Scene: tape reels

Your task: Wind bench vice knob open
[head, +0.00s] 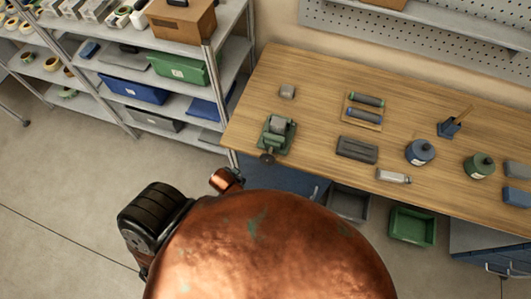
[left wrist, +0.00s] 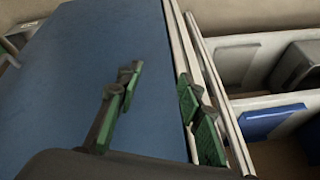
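The green and grey bench vice (head: 277,134) stands at the left front corner of the wooden workbench (head: 315,80). Its dark round knob (head: 267,157) sticks out at the front edge. My left gripper (left wrist: 159,80) shows in the left wrist view, with its two green-padded fingers spread wide and nothing between them. A flat blue surface fills the view behind the fingers. The vice and knob are not visible in that view. In the head view I cannot make out the left gripper's fingers. My right gripper is in neither view.
Metal shelving (head: 170,50) with boxes and bins stands left of the bench. A grey bin (head: 348,203) and a green bin (head: 411,226) sit below it. Dark blocks (head: 357,150) and round containers (head: 420,152) are right of the vice. The floor at left is clear.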

